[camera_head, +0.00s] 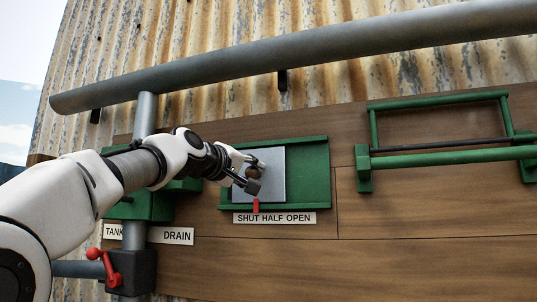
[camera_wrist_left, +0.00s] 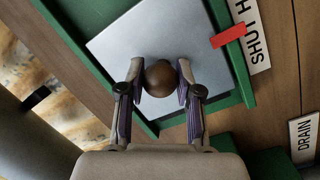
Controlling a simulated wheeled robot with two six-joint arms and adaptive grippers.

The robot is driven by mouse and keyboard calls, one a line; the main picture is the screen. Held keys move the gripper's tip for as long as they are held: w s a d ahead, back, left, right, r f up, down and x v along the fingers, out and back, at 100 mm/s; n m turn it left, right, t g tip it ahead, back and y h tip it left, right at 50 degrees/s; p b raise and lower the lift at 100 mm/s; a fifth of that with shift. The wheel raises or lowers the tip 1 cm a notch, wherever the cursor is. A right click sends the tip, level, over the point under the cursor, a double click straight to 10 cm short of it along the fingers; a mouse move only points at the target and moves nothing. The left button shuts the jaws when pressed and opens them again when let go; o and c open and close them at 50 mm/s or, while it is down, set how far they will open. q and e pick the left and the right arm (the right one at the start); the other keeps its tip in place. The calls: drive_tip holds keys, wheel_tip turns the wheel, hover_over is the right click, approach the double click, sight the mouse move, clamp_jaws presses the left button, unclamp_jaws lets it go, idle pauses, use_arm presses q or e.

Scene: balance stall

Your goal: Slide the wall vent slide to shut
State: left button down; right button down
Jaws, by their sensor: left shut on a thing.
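The wall vent slide is a grey metal plate (camera_head: 272,160) in a green frame (camera_head: 316,172) on the wooden wall. The plate covers the left part of the frame, and bare green shows to its right. A red pointer (camera_head: 256,206) under the plate stands near the right end of the word SHUT on the label (camera_head: 290,218). My left gripper (camera_head: 254,174) is shut on the slide's round brown knob. In the left wrist view, its fingers hold the knob (camera_wrist_left: 160,77) from both sides, with the plate (camera_wrist_left: 130,45) behind. My right gripper is not in view.
A green rail (camera_head: 450,157) is mounted on the wall to the right. A grey pipe (camera_head: 300,52) runs across above the vent. A red-handled valve (camera_head: 105,266) and the TANK and DRAIN labels (camera_head: 170,236) are at lower left, near my arm.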

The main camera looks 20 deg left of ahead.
use_arm(q)
drive_tip(key=a, duration=0.3)
drive_tip(key=shift+r, duration=0.1)
drive_tip(key=c, duration=0.8)
unclamp_jaws()
drive_tip(key=shift+w+a, duration=0.1)
drive_tip(key=shift+o, duration=0.2)
drive_tip(key=shift+w+a, duration=0.1)
drive_tip(key=shift+a, duration=0.05)
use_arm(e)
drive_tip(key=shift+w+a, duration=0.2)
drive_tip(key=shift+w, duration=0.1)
